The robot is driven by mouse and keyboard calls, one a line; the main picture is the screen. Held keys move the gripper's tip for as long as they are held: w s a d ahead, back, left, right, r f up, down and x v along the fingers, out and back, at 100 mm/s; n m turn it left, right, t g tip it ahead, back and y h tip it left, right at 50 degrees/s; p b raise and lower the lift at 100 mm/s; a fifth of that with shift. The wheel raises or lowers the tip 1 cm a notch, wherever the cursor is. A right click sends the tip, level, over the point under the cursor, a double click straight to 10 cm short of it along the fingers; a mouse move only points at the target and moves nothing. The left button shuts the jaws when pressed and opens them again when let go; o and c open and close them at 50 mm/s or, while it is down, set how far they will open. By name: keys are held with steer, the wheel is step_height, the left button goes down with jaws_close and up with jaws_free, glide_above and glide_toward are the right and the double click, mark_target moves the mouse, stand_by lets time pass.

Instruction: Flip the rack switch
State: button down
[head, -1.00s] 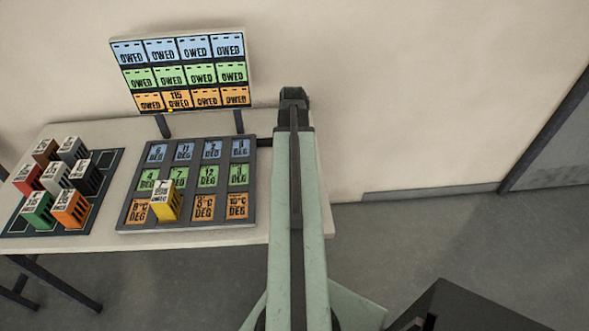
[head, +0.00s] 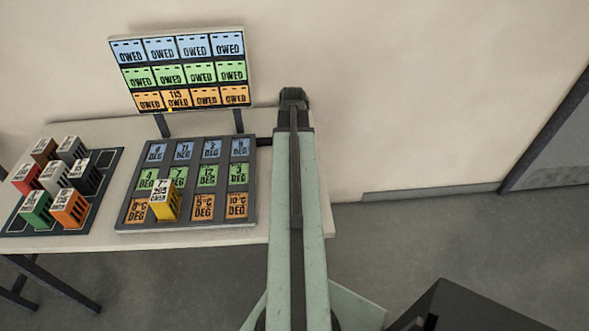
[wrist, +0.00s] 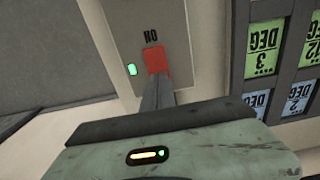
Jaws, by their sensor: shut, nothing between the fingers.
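The red rack switch (wrist: 155,60) shows in the wrist view on a grey panel (wrist: 118,30), below an upside-down "ON" label. A small green lamp (wrist: 131,70) glows to its left. My gripper (wrist: 157,82) is shut and empty, its fingertips at the lower edge of the red switch. I cannot tell whether they touch it. The fingers cover the part of the panel below the switch. In the head view, my gripper (head: 293,95) is at the far end of my arm, by the table's right side, and my arm hides the switch.
A dark rack (head: 128,220) with blue, green and orange labelled slots lies left of my arm; a yellow block (head: 164,203) sits on it. A display board (head: 248,55) stands behind. Several coloured blocks stand on a mat (head: 104,160) at left. The wall is close behind my gripper.

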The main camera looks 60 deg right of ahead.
steer(key=shift+f+b, duration=0.6)
steer(key=shift+f, duration=0.05)
step_height(320, 180, up, 7)
steer(key=p, duration=0.7)
steer(key=shift+r, duration=0.15)
steer(key=shift+s, duration=0.1)
stand_by(0.3)
